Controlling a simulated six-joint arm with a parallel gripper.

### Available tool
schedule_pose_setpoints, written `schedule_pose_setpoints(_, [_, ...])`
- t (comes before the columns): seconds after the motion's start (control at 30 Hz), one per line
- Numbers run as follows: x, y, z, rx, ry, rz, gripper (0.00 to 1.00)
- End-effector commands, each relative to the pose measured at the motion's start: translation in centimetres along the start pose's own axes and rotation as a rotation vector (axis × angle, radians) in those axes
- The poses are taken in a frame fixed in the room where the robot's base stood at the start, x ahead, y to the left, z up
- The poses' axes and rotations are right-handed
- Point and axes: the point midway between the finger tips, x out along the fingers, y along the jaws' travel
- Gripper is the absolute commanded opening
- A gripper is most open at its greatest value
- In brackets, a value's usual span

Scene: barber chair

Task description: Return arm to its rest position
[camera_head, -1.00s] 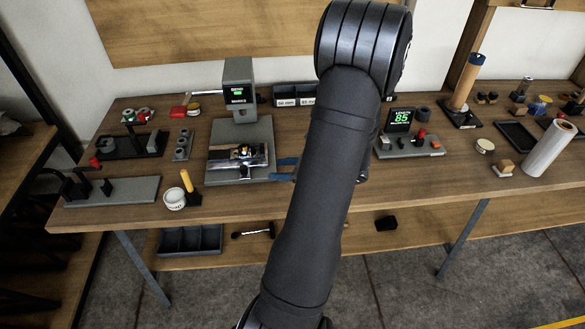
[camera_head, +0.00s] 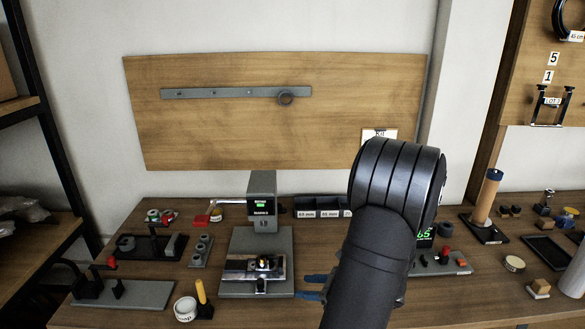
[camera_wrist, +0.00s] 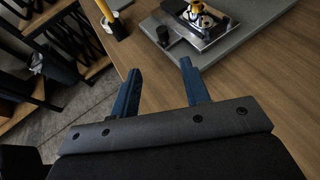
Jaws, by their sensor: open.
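My gripper shows in the wrist view (camera_wrist: 162,90) with its two blue fingers spread apart and nothing between them. It hangs over the front edge of the wooden workbench (camera_wrist: 235,92). In the head view my dark arm covers the right middle of the bench, and the blue fingers (camera_head: 314,288) stick out to its left, just right of the grey press-like stand (camera_head: 262,203). The stand's base holds a shiny metal plate (camera_head: 240,270) with a small fitting on it.
Grey fixtures (camera_head: 140,293) lie further left. A paper roll (camera_head: 574,277) is at the right. Bare bench lies at the front right.

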Motion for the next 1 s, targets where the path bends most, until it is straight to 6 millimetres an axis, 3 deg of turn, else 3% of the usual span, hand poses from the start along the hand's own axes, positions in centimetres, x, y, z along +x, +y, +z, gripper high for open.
schedule_pose_setpoints(0.8, [13.7,0.1,0.0,-0.001,0.000,0.004,0.42])
schedule_pose_setpoints(1.0, [16.1,-0.1,0.1,-0.001,-0.001,0.001,0.42])
